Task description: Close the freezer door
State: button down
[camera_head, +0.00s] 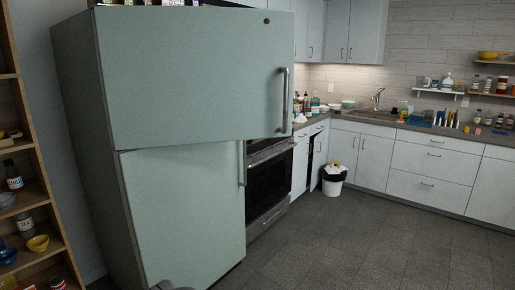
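The freezer door (200,75) is the upper, pale green door of the tall fridge. It stands ajar, its handle side on the right swung out past the lower door's edge, with its hinge side on the left. Its vertical metal handle (284,100) is near the right edge. The gap behind the door and the freezer's inside are hidden. The lower fridge door (185,215) looks shut, with its own handle (241,163) at the upper right.
A wooden shelf (30,165) with jars and bowls stands at the left edge. The oven (268,185) is right of the fridge, then cabinets and a counter. A waste bin (332,184) stands by the cabinets. The dark tiled floor (350,240) is clear at the front right.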

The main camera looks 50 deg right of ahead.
aim_at(173, 75)
jog(key=k, duration=1)
jog(key=z, duration=0.6)
jog(key=i, duration=1.75)
jog(key=u, duration=0.55)
